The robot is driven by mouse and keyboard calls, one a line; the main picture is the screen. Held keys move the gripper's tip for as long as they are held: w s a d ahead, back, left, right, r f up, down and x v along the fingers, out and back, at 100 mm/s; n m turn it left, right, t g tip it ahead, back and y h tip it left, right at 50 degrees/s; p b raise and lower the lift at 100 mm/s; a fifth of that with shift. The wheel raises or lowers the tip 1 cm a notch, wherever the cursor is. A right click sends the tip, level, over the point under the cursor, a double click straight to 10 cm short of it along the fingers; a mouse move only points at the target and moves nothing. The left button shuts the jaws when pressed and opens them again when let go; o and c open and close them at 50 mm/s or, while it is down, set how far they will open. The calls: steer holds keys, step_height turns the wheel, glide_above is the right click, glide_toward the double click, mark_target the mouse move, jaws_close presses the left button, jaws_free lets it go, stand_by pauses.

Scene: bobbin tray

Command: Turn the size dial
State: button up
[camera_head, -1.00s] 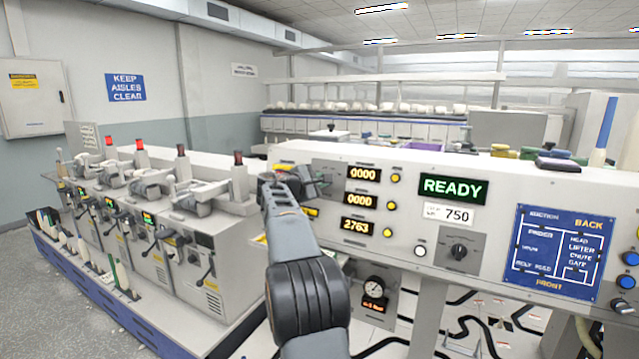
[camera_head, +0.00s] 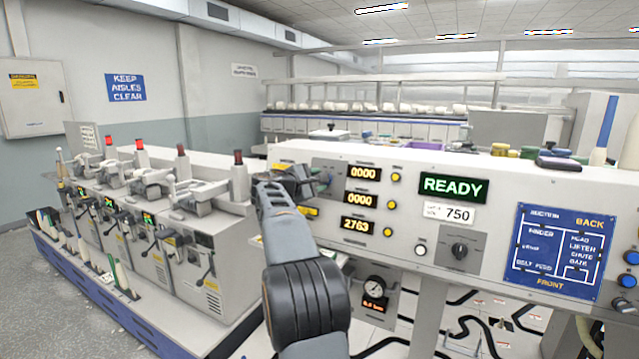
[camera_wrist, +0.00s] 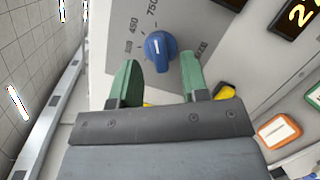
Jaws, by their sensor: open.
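The size dial (camera_wrist: 160,48) is a blue knob with a pale mark, on a grey plate (camera_wrist: 112,62) with printed numbers including 450 and 750. In the wrist view it lies just beyond and between the green fingertips of my gripper (camera_wrist: 160,80). The fingers are open, one on each side, and hold nothing. I cannot tell whether either finger touches the knob. In the head view my gripper (camera_head: 318,182) is at the left end of the white control panel (camera_head: 400,180), and the dial is mostly hidden behind it.
To the right of the dial are lit number displays (camera_head: 361,200), yellow buttons, a green READY screen (camera_head: 452,188) and a 750 label (camera_head: 448,214). A separate black knob (camera_head: 459,250) is lower right. A row of winding machines (camera_head: 165,215) stands to the left.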

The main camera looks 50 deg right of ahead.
steer(key=a+r+b, duration=0.1)
steer(key=a+b, duration=0.1)
steer(key=a, duration=1)
steer(key=shift+s+r, duration=0.2)
steer(key=shift+s, duration=0.15)
steer(key=shift+a, duration=0.1)
steer(key=s+a+f+m+y, duration=0.1)
steer(key=a+f+y, duration=0.1)
steer(key=f, duration=0.4)
steer(key=a+f+m+t+y, duration=0.1)
steer(key=a+f+y, duration=0.15)
steer(key=f, duration=0.25)
steer(key=s+a+f+m+y, duration=0.1)
steer(key=a+f+y, duration=0.15)
steer(key=f, duration=0.35)
steer(key=s+a+f+m+y, duration=0.1)
steer(key=s+a+f+y, duration=0.2)
steer(key=s+a, duration=0.3)
steer(key=s+a+f+m+t+y+p, duration=0.1)
steer(key=s+a+f+y, duration=0.2)
steer(key=s+a, duration=0.3)
steer(key=s+a+f+m+y, duration=0.2)
steer(key=s+a, duration=0.4)
steer(key=a, duration=0.3)
step_height(320, 180, down, 3)
steer(key=shift+a+r+t+y+p, duration=0.15)
steer(key=shift+t+y+p, duration=0.25)
steer(key=shift+y, duration=0.5)
